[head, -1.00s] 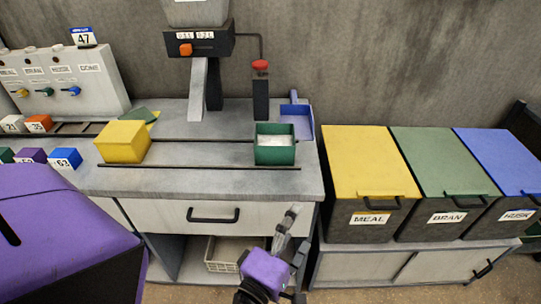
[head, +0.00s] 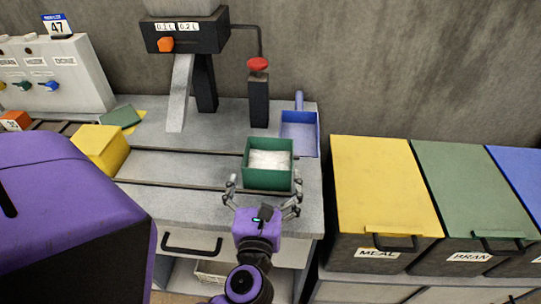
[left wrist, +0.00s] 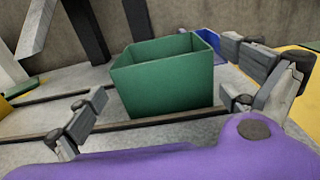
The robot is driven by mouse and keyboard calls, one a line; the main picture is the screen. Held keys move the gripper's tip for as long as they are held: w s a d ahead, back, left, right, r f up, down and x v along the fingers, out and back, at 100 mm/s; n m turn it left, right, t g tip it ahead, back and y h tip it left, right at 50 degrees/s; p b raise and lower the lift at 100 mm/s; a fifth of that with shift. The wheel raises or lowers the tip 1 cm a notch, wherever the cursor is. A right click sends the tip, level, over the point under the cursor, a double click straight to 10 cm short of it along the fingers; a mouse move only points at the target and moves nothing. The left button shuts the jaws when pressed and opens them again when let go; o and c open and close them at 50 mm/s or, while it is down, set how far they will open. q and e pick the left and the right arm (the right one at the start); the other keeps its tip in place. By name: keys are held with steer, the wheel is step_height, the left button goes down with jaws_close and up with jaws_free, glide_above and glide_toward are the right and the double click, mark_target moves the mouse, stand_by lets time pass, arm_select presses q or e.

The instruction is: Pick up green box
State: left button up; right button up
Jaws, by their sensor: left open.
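The green box (head: 267,178) is open at the top and holds white grain. It stands on the grey counter between the dark rails, near the counter's right end. My left gripper (head: 264,190) is open at the near side of the box, its fingers spread toward the box's left and right sides. In the left wrist view the green box (left wrist: 166,82) stands upright ahead, between the two spread fingers. The fingers look clear of its walls. My right gripper is not in view.
A blue scoop tray (head: 300,132) lies just behind the box at right. A dispenser lever with a red knob (head: 258,64) stands behind it. A yellow box (head: 100,147) is at left. Lidded bins (head: 384,188) stand to the right.

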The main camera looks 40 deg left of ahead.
mark_target(266, 174)
arm_select(q)
steer(key=shift+w+a+r, duration=0.1)
steer(key=shift+w+a, duration=0.05)
steer(key=shift+w, duration=0.25)
steer(key=shift+w+a+r, duration=0.1)
steer(key=shift+w+a, duration=0.1)
steer(key=shift+w, duration=0.05)
steer(key=shift+p+x, duration=0.55)
steer(key=shift+x, duration=0.3)
steer(key=x, duration=0.3)
steer(key=shift+w+p, duration=0.35)
steer(key=shift+p, duration=0.05)
steer(key=shift+w+a+f, duration=0.2)
steer(key=shift+f, duration=0.1)
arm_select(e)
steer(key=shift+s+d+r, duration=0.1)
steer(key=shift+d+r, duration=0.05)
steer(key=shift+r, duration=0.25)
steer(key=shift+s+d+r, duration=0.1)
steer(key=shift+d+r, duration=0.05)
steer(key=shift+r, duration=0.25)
arm_select(q)
steer(key=shift+c, duration=0.4)
steer(key=shift+r, duration=0.1)
steer(key=c, duration=1.7)
